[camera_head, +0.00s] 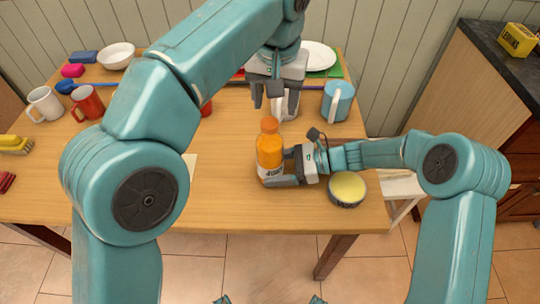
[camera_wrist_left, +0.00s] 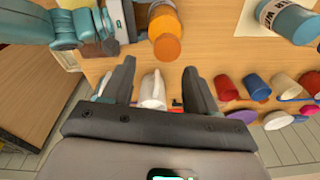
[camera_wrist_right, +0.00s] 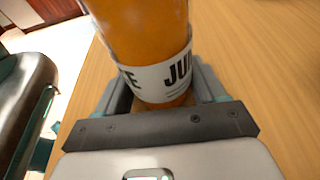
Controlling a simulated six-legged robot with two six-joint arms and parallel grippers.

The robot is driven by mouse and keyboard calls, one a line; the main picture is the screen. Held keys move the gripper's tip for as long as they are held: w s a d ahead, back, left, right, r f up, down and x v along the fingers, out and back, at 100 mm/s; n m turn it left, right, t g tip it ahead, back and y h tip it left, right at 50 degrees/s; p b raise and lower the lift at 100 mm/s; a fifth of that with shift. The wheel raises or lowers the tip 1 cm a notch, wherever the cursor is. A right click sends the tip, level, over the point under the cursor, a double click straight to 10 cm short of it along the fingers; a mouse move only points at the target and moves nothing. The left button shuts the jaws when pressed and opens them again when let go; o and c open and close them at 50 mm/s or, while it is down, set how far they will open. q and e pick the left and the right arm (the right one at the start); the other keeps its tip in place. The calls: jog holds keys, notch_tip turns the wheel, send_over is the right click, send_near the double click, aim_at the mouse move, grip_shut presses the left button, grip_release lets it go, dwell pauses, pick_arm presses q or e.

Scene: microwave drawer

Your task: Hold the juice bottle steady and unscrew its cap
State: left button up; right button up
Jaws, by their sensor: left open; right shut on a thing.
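The orange juice bottle (camera_head: 270,155) stands upright on the wooden table with its orange cap (camera_head: 269,125) on top. My right gripper (camera_head: 277,181) is shut on the lower part of the bottle, around its white label, from the right. The bottle also fills the right wrist view (camera_wrist_right: 150,40) between the fingers. My left gripper (camera_head: 271,104) is open and empty, pointing down above and just behind the cap. In the left wrist view the cap (camera_wrist_left: 167,46) shows beyond the open fingers (camera_wrist_left: 158,85), not between them.
A tin with a yellow top (camera_head: 347,188) stands right of the bottle near the front edge. A blue mug (camera_head: 337,101) stands behind it. White and red mugs (camera_head: 87,102), a bowl (camera_head: 116,55) and a plate (camera_head: 318,56) are farther out. The table left of the bottle is mostly clear.

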aim_at(269, 123)
pick_arm(q)
jog(key=m, duration=0.3)
jog(key=shift+a+r+h, duration=0.1)
jog(key=shift+r+h, duration=0.2)
jog(key=shift+r, duration=0.1)
jog(key=shift+a+r+m, duration=0.25)
jog(key=shift+r+m, duration=0.05)
jog(key=shift+r, duration=0.05)
jog(key=shift+a, duration=0.2)
jog(key=shift+a+f, duration=0.1)
jog(key=shift+f, duration=3.55)
